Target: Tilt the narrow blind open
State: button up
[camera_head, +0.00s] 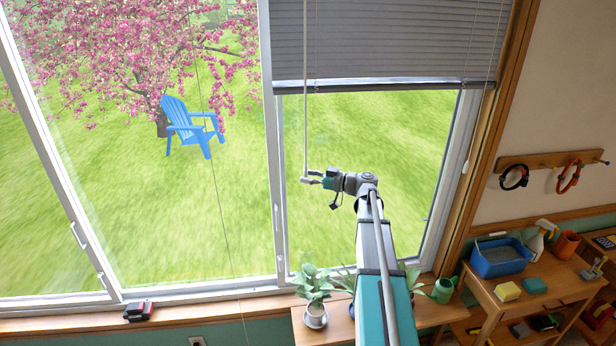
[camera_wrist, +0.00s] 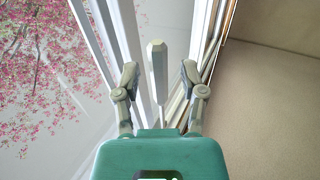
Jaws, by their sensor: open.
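The narrow blind (camera_head: 385,40) is grey and covers the upper part of the right window pane. Its slats look closed, and its bottom rail hangs well above the sill. A thin pale tilt wand (camera_head: 305,110) hangs down at the blind's left side. My gripper (camera_head: 311,177) is at the wand's lower end. In the wrist view, my gripper (camera_wrist: 160,82) has its two fingers apart, with the wand's thick faceted end (camera_wrist: 157,65) between them. Gaps show on both sides of the wand there.
A potted plant (camera_head: 314,290) stands on the wooden bench under the window, below my arm. A green watering can (camera_head: 443,289) is to its right. A shelf with a blue bin (camera_head: 498,257) stands at the right. A red-and-black object (camera_head: 138,310) lies on the left sill.

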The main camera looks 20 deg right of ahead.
jog(key=shift+w+a, duration=0.25)
jog(key=shift+a, duration=0.1)
